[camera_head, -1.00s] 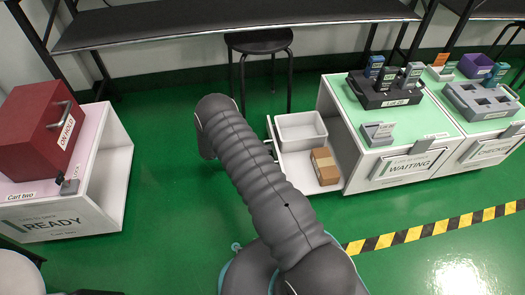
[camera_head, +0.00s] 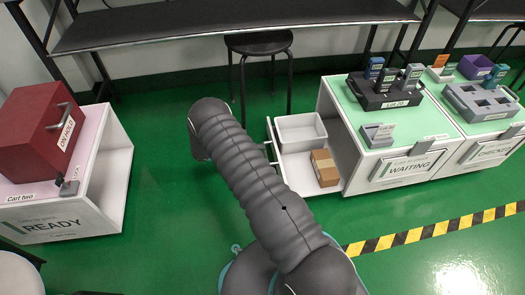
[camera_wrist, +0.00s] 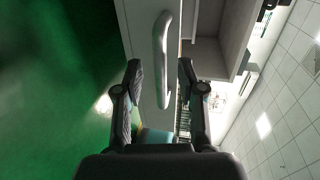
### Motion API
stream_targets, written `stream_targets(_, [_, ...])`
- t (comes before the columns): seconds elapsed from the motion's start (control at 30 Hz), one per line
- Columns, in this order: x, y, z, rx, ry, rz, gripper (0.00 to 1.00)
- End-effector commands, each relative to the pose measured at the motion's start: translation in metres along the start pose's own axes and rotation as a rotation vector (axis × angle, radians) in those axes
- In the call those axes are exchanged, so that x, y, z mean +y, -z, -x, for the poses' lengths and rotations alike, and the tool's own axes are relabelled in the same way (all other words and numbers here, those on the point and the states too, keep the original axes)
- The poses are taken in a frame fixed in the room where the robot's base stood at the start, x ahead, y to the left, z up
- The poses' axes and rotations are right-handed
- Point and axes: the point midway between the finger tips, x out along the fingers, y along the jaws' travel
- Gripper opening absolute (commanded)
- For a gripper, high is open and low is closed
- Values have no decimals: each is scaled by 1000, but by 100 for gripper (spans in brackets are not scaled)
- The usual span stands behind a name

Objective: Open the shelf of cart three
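The white shelf (camera_head: 296,172) sticks out leftward from the cart with the "WAITING" label (camera_head: 408,170). I cannot read this cart's number. The shelf carries a pale open bin (camera_head: 300,131) and a brown cardboard box (camera_head: 325,167). A grey bar handle (camera_wrist: 163,60) on the shelf's white front (camera_wrist: 142,30) shows in the wrist view. My gripper (camera_wrist: 160,70) is open, with one finger on each side of the handle. Neither finger visibly touches it; how deep it lies between them I cannot tell. In the head view my arm hides the gripper.
Cart two (camera_head: 110,170), labelled "READY", stands at left with a red box (camera_head: 38,125). The "CHECKED" cart (camera_head: 490,150) adjoins at right. A black stool (camera_head: 258,43) and bench (camera_head: 230,22) stand behind. Green floor (camera_head: 160,150) is clear between the carts.

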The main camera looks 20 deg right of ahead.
Motion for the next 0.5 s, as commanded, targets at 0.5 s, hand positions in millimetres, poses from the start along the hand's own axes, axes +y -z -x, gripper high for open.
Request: stream_targets(0.5, [0,-1,88,-1,0,-2,39])
